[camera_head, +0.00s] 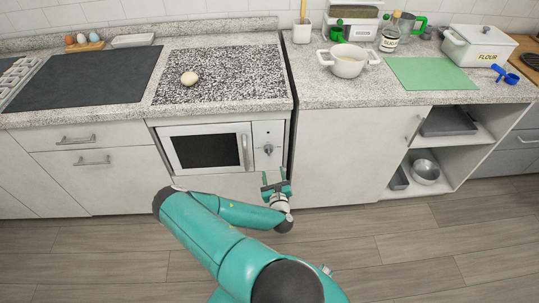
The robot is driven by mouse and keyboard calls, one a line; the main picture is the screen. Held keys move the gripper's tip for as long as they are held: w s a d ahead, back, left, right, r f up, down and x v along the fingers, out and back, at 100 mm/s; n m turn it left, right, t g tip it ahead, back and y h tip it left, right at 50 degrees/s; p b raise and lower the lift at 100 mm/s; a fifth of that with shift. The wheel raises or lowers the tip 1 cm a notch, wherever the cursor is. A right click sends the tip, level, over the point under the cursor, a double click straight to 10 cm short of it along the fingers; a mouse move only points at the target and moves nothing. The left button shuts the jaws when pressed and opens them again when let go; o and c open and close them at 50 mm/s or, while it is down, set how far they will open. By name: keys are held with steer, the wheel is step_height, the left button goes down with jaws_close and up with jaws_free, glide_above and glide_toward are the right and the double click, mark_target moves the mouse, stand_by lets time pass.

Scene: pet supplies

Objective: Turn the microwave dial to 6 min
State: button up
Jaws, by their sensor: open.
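The microwave (207,151) is built into the cabinet front below the speckled counter, with a dark window and a vertical handle (244,152) at its right. Its dial (268,149) sits on the white control panel right of the handle. The dial's markings are too small to read. My gripper (274,176) is open and empty, in front of and just below the dial. Its fingers point up toward the panel and appear apart from the dial. My teal arm reaches up from the bottom of the view.
A white pot (347,61), a green mat (431,74) and a flour box (478,48) stand on the right counter. An open shelf (455,155) holds pans. The wooden floor (400,240) is clear.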

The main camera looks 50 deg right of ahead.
mark_target(269, 153)
steer(key=x, duration=1.1)
steer(key=shift+f, duration=0.1)
steer(key=c, duration=1)
